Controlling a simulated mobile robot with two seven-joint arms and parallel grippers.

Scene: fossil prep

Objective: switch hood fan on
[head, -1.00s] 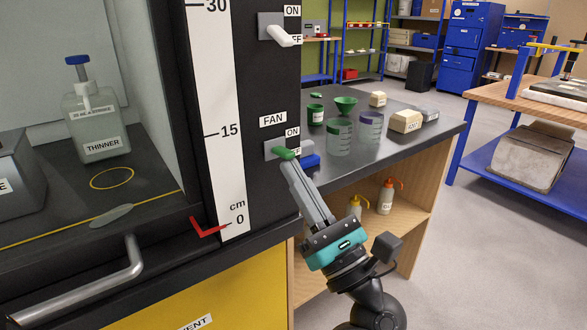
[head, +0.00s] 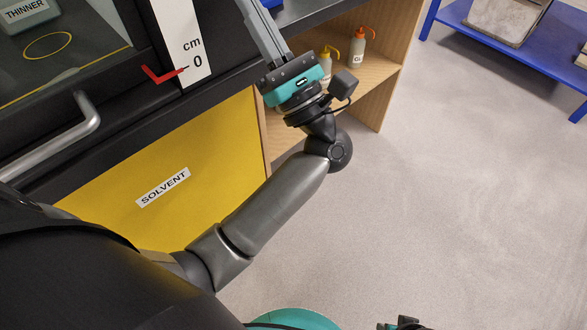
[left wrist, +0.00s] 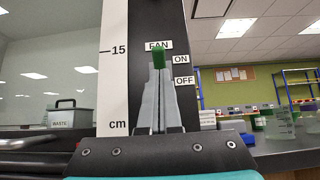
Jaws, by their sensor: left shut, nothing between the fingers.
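The fan switch's green lever (left wrist: 159,59) shows in the left wrist view, below the FAN label (left wrist: 158,45). Its end is level with the ON label (left wrist: 181,59), above the OFF label (left wrist: 186,81). My left gripper (left wrist: 159,72) is shut and empty, fingers pointing up the dark post. Its tips are just under or against the lever; I cannot tell if they touch. In the head view my left gripper's teal body shows in front of the hood's corner, but its fingertips and the switch are out of frame.
The hood's ruler strip (head: 185,40) and red pointer (head: 160,77) are left of my gripper. A bar handle (head: 75,140) and yellow SOLVENT cabinet (head: 205,165) lie below. Bottles (head: 357,50) stand on the wooden shelf. The floor at right is clear.

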